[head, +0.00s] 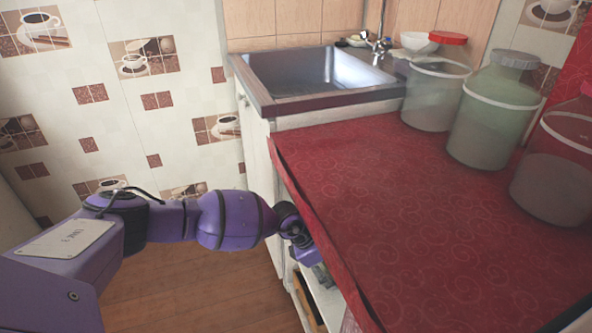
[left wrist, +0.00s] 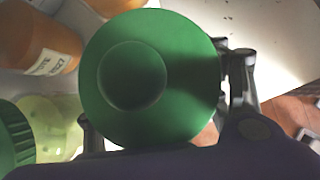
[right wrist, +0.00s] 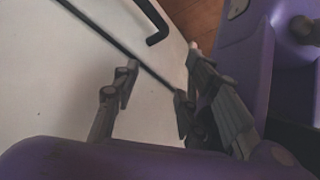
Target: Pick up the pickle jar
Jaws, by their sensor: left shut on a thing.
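A jar with a round green lid (left wrist: 150,78) fills the middle of the left wrist view, seen from above. Its body is hidden under the lid, so I cannot see its contents. My left gripper (left wrist: 163,100) has a finger on each side of it and is shut on it. In the head view my left arm reaches down to the open shelf below the red counter, and the gripper (head: 308,252) is partly hidden by the counter's edge. My right gripper (right wrist: 156,88) is open and empty, with its fingers apart, in the right wrist view.
Beside the held jar are another green lid (left wrist: 14,135), a pale green container (left wrist: 55,125) and an orange labelled jar (left wrist: 45,45). The red-covered counter (head: 400,220) overhangs the shelf. Large jars (head: 495,110) stand at its right. A sink (head: 315,80) is behind.

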